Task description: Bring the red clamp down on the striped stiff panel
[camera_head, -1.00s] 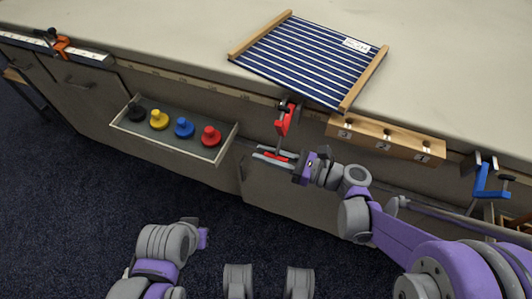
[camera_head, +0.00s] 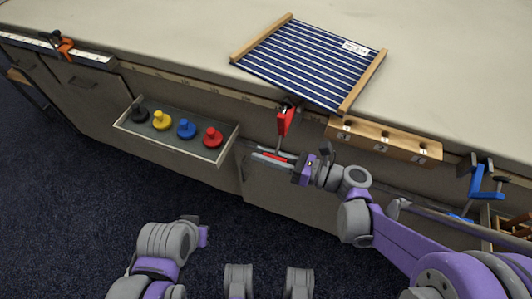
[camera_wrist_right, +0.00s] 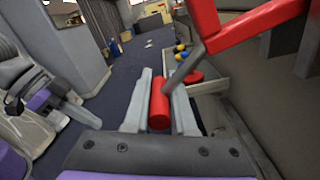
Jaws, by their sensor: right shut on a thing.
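The striped stiff panel (camera_head: 308,62), navy and white with wooden end bars, lies on the table top at its front edge. The red clamp (camera_head: 284,122) is at the table's front edge, just below the panel's near edge. Its dark upper end is at the edge, and I cannot tell whether it touches the panel. My right gripper (camera_head: 271,158) is shut on the clamp's red handle, below the frame. The right wrist view shows the handle (camera_wrist_right: 160,106) between the fingers. My left gripper (camera_head: 203,234) is low and away from the table; its jaws are unclear.
An open tray (camera_head: 170,152) on the table front holds black, yellow, blue and red knobs. A numbered wooden block (camera_head: 385,141) is right of the clamp. A blue clamp (camera_head: 481,180) is at far right, an orange clamp (camera_head: 62,45) at far left. The table top behind the panel is clear.

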